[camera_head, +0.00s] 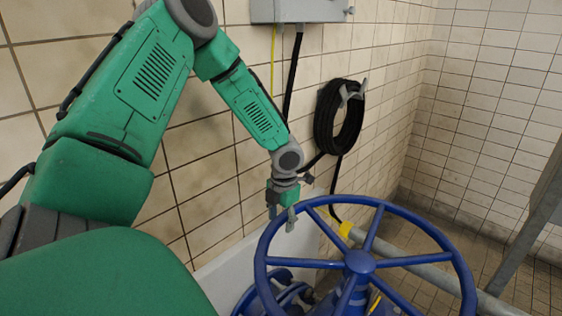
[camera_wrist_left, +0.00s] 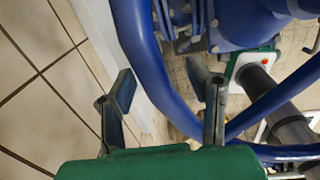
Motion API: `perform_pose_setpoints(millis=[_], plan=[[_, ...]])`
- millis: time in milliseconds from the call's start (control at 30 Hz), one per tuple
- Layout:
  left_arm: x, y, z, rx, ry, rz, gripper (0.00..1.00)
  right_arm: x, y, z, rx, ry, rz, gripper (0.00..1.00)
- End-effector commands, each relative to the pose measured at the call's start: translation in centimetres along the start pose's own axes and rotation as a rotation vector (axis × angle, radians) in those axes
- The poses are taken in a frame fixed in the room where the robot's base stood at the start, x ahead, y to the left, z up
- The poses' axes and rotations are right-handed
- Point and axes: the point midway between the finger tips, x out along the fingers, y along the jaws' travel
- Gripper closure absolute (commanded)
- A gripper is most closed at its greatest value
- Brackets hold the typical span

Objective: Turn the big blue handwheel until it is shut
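The big blue handwheel (camera_head: 359,261) lies roughly level at the lower right of the head view, its spokes meeting at a central hub. My left gripper (camera_head: 282,214) points down at the far left part of its rim. In the left wrist view, the handwheel rim (camera_wrist_left: 152,75) runs between the two spread dark fingers of my left gripper (camera_wrist_left: 162,82). The fingers are open, with gaps beside the rim. I cannot tell how deep the rim sits between them. My right gripper is not in view.
A tiled wall (camera_head: 205,160) stands close behind my left arm. A coiled black hose (camera_head: 340,118) and a grey box (camera_head: 298,9) hang on it. A grey pipe (camera_head: 425,268) runs beneath the wheel. Tiled floor shows at the right.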

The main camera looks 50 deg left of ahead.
Motion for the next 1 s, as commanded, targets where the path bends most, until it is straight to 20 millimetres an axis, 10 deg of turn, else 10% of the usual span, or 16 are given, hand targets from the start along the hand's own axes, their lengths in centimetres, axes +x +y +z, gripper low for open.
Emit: perform_pose_setpoints(millis=[367,1000], plan=[[0.0,0.4,-0.1,-0.001,0.004,-0.008,0.54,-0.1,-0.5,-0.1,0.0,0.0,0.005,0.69],[-11.5,-0.5,-0.4,0.0,-0.001,0.002,0.54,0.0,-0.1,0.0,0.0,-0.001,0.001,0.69]])
